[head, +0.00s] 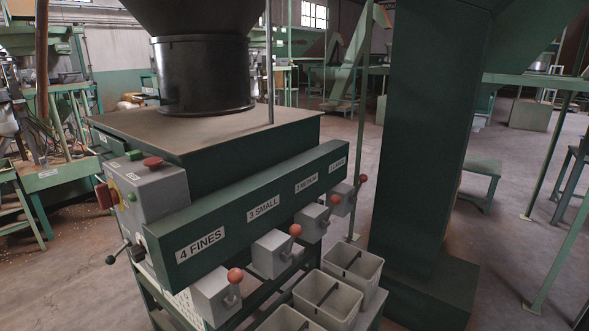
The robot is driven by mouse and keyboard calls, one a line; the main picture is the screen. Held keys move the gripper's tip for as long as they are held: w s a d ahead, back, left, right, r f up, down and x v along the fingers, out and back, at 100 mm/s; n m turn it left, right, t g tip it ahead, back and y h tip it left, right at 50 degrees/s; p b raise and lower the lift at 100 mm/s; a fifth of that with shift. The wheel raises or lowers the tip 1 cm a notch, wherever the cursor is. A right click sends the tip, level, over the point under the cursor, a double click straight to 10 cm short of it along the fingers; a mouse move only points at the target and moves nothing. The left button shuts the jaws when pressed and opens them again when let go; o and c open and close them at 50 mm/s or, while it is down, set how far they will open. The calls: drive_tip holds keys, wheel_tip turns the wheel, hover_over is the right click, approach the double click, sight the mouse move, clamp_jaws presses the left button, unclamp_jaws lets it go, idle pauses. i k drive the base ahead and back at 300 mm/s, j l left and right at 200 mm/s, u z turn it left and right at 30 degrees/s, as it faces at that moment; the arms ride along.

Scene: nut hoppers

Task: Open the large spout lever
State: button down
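The sorting machine has a green front beam with spout labels "4 FINES", "3 SMALL" and "2 MEDIUM". The farthest label (337,164) is too small to read surely but seems to be "1 LARGE". Below it is the farthest grey spout box (342,199), with its lever, whose red ball knob (363,178) stands up at the box's right side. The medium lever (335,199), small lever (295,230) and fines lever (235,275) have similar orange-red knobs on grey boxes nearer me. My gripper is not in view.
Grey bins (352,258) with dark handles stand below the spouts. A thick dark green column (424,140) rises close to the right of the far spout. A grey control box (150,190) with a red button is at the left end. Open floor lies at the right.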

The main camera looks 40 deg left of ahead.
sight(363, 178)
drive_tip(key=i+u, duration=0.2)
drive_tip(key=u, duration=0.3)
drive_tip(key=i+l+u, duration=0.1)
drive_tip(key=u, duration=0.35)
drive_tip(key=i+l+u, duration=0.25)
drive_tip(key=u, duration=0.25)
drive_tip(key=i+l+u, duration=0.2)
drive_tip(key=u, duration=0.25)
drive_tip(key=i+l+u, duration=0.2)
drive_tip(key=l+u, duration=0.25)
drive_tip(key=i+l+u, duration=0.2)
drive_tip(key=l, duration=0.25)
drive_tip(key=k, duration=0.05)
